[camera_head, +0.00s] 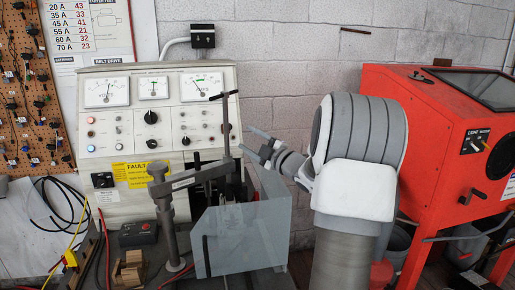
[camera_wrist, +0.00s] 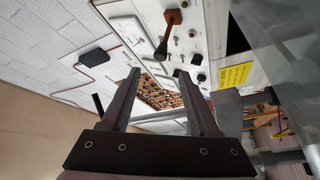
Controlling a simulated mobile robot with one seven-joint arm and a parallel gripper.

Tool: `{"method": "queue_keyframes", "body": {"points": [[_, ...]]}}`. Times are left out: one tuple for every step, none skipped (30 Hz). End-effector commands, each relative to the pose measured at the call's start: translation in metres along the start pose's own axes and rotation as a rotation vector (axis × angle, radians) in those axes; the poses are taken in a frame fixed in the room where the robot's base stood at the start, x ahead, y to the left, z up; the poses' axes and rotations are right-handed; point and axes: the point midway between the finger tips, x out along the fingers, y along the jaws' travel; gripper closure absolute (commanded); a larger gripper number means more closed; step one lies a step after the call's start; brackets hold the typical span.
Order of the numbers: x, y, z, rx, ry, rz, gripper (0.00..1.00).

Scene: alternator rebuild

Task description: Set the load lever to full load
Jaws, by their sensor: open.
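The load lever seems to be the dark handle on a reddish-brown hub (camera_wrist: 172,17) at the top of the wrist view, on the face of the cream test panel. Its black grip (camera_wrist: 161,47) points down and slightly left in that picture. In the head view the clamp's upright screw largely hides that part of the panel, so I cannot tell the setting. My gripper (camera_head: 246,140) is just right of the panel, pointing left, with its fingers apart and empty. In the wrist view the lever is beyond and above the gap between my fingertips (camera_wrist: 157,74), not between them.
The test panel (camera_head: 110,125) carries meters, knobs and a yellow label (camera_head: 140,173). A grey bench clamp (camera_head: 170,230) stands before it, its tall screw near my fingers. A clear guard (camera_head: 240,235) is below my gripper. A red cabinet (camera_head: 430,130) stands right.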

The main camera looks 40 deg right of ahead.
Motion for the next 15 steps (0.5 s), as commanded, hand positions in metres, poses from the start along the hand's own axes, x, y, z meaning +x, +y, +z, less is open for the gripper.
{"method": "queue_keyframes", "body": {"points": [[-0.010, -0.001, 0.000, 0.000, -0.001, 0.000, 0.39], [-0.014, -0.001, 0.000, 0.000, -0.001, 0.000, 0.39], [-0.020, 0.000, 0.000, -0.001, -0.001, 0.000, 0.39], [-0.023, 0.000, 0.000, -0.001, -0.001, 0.000, 0.39], [-0.026, 0.000, 0.000, 0.000, 0.000, 0.000, 0.39], [-0.029, 0.000, 0.000, 0.000, 0.000, 0.000, 0.39], [-0.031, 0.000, 0.000, 0.000, 0.000, 0.000, 0.39], [-0.032, 0.000, 0.000, 0.001, 0.000, 0.000, 0.39], [-0.034, 0.000, 0.000, 0.001, 0.000, 0.000, 0.39], [-0.034, 0.000, 0.000, 0.001, 0.001, 0.000, 0.39], [-0.035, 0.000, -0.001, 0.001, 0.001, 0.000, 0.39], [-0.035, 0.000, -0.001, 0.001, 0.001, 0.000, 0.39], [-0.035, 0.000, -0.001, 0.001, 0.001, 0.000, 0.39], [-0.035, 0.000, -0.001, 0.001, 0.001, 0.000, 0.39], [-0.035, 0.000, -0.001, 0.001, 0.001, 0.000, 0.39]]}}
